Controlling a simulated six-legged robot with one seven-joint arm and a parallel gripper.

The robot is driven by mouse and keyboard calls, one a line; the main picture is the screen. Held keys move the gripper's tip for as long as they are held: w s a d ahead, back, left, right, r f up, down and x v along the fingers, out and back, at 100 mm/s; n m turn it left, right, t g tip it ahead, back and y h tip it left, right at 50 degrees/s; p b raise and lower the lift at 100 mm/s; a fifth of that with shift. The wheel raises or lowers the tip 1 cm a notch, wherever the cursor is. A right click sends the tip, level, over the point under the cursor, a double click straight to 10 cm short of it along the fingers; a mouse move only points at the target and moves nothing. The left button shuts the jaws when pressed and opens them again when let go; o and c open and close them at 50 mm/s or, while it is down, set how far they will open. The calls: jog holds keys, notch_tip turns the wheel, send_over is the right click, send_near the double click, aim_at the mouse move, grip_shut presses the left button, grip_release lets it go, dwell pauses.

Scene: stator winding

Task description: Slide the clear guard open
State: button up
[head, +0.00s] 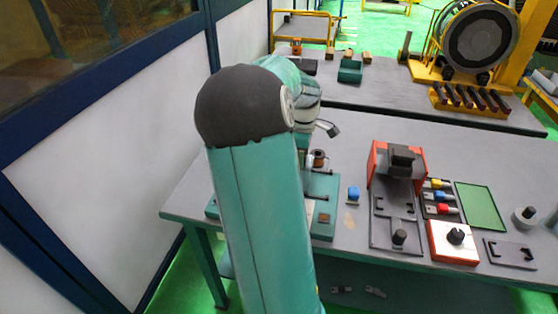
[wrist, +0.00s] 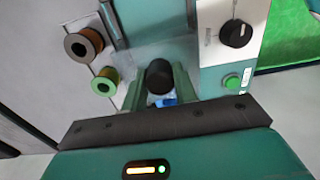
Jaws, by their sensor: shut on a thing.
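In the wrist view my gripper (wrist: 160,92) is shut on a black knob (wrist: 159,76), with a finger on each side of it. The clear guard is hard to make out; I cannot tell its edges or how far open it stands. A pale panel lies behind the knob, and a small blue part (wrist: 164,101) shows below it, between the fingers. In the head view my own arm hides my gripper and most of the teal machine (head: 322,190).
A copper spool (wrist: 83,45) and a green spool (wrist: 103,81) sit left of the knob. A control box with a black dial (wrist: 235,33) and green button (wrist: 231,82) stands right. The bench (head: 345,250) also holds a red-framed press (head: 378,165) and a green mat (head: 480,206).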

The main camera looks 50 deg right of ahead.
jog(key=shift+s+d, duration=0.3)
jog(key=shift+s, duration=0.3)
jog(key=shift+s+d, duration=0.25)
jog(key=shift+s, duration=0.35)
jog(key=shift+s+d, duration=0.3)
jog(key=shift+s, duration=0.3)
jog(key=o, duration=0.7)
jog(key=shift+s, duration=0.1)
jog(key=shift+r, duration=0.1)
jog(key=shift+r, duration=2.9)
